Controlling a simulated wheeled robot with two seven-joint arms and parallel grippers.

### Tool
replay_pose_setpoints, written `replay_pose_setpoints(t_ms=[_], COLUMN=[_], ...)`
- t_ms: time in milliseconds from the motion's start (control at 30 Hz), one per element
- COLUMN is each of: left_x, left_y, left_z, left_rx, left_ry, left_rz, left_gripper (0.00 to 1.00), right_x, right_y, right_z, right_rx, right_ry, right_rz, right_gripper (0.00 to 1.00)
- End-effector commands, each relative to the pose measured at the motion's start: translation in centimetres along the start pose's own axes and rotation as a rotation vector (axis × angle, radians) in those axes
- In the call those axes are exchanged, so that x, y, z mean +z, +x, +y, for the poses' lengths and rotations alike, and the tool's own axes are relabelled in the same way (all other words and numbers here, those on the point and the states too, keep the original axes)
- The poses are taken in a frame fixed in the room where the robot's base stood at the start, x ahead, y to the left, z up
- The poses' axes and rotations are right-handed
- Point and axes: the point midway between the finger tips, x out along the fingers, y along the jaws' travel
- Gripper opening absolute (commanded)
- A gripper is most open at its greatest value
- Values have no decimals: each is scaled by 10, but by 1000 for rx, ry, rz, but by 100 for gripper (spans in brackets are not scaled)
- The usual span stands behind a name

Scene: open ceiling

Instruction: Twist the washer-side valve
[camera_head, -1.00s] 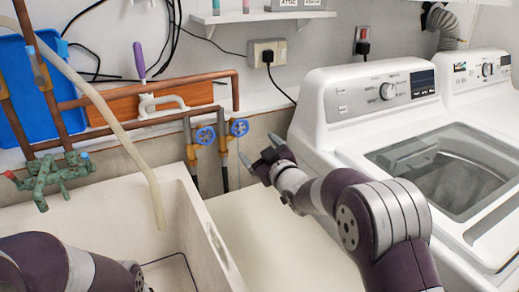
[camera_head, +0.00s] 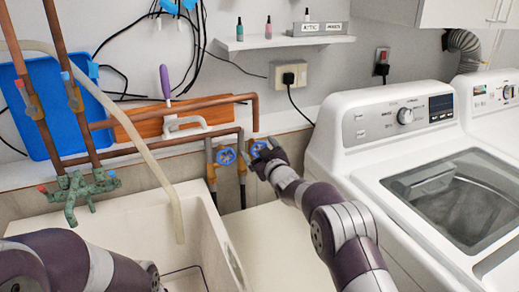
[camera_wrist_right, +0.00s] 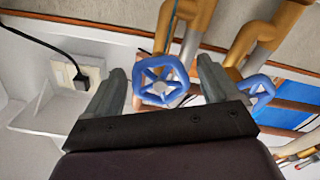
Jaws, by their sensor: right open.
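Two blue handwheel valves sit on the copper pipes behind the sink. The washer-side valve (camera_head: 258,149) is the right one, partly covered by my right gripper (camera_head: 264,156). In the right wrist view, this blue wheel (camera_wrist_right: 162,80) lies between the two fingers of my right gripper (camera_wrist_right: 160,68). The fingers stand apart on either side of it, with gaps visible. The other valve (camera_head: 226,156) is just to the left; it also shows in the right wrist view (camera_wrist_right: 257,92), outside the right finger. My left arm shows at lower left, its gripper out of frame.
The white washer (camera_head: 400,150) stands close on the right of my right arm. The sink (camera_head: 190,215) is below the valves. A green tap (camera_head: 78,190), a beige hose (camera_head: 150,150) and copper pipes (camera_head: 185,110) are to the left. A socket with a plug (camera_head: 288,76) is above.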

Motion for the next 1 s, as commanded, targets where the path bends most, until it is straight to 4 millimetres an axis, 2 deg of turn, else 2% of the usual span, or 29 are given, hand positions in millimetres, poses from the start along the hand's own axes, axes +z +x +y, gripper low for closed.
replay_pose_setpoints(t_ms=[267, 433, 600, 667, 800, 900, 1000], left_x=[0, 0, 0, 1, 5, 6, 6], left_y=[0, 0, 1, 10, 40, 50, 51], left_z=[0, 0, 0, 0, 0, 0, 0], left_rx=[0, 0, 0, 0, 0, 0, 0], left_ry=[0, 0, 0, 0, 0, 0, 0], left_rz=[0, 0, 0, 0, 0, 0, 0], left_gripper=[0, 0, 0, 0, 0, 0, 0], right_x=[0, 0, 1, 5, 9, 6, 3], right_y=[2, 1, 1, 1, 1, 1, 1], right_z=[0, 0, 0, -2, -4, -2, -1], right_rx=[0, 0, 0, 0, 1, 1, -1], right_ry=[0, 0, -4, -35, -212, -322, -372], right_rz=[0, 0, -1, 1, 3, 2, 0], right_gripper=[88, 33, 33, 33, 33, 33, 33])
